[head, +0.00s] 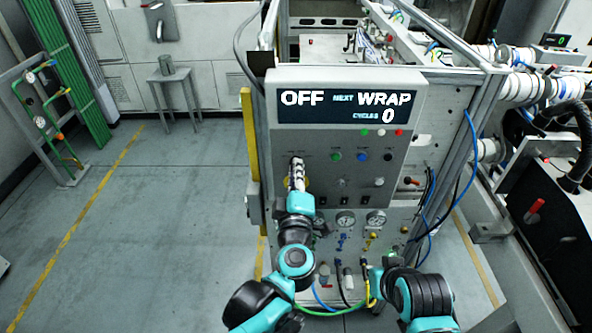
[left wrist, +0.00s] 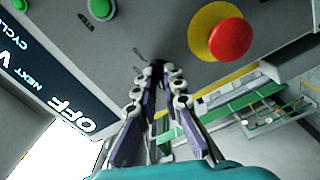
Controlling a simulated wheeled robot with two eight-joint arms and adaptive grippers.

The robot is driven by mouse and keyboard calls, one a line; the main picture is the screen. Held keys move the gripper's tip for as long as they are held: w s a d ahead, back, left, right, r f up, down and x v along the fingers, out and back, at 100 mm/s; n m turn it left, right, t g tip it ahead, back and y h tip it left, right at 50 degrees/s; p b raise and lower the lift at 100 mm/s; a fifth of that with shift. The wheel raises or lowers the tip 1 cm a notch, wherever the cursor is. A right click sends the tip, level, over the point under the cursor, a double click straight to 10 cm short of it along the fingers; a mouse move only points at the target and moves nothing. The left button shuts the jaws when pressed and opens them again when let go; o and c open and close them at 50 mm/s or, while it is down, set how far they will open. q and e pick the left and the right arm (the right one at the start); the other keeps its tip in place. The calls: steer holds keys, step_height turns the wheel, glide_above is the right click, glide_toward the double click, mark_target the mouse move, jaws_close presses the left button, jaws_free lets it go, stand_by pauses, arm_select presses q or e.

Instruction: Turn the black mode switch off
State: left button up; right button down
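My left gripper (head: 296,164) is up against the upper left of the grey control panel (head: 340,100). In the left wrist view its two fingers (left wrist: 160,72) lean in with their tips close together at the panel face. A small dark part shows by the tips, but I cannot make out the black mode switch, which the fingers may hide. The display (head: 345,108) reads OFF, NEXT WRAP, CYCLES 0. My right arm is at the lower right of the head view; the state of its gripper (head: 374,282) is unclear.
A red mushroom button (left wrist: 230,39) on a yellow disc sits close beside the left fingers. Green (head: 335,156), blue (head: 362,155) and black (head: 388,157) buttons lie to the right. Gauges (head: 345,219) and cables are below. The floor at left is open.

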arm_select(q)
steer(key=shift+o, duration=1.2)
steer(key=s, duration=1.2)
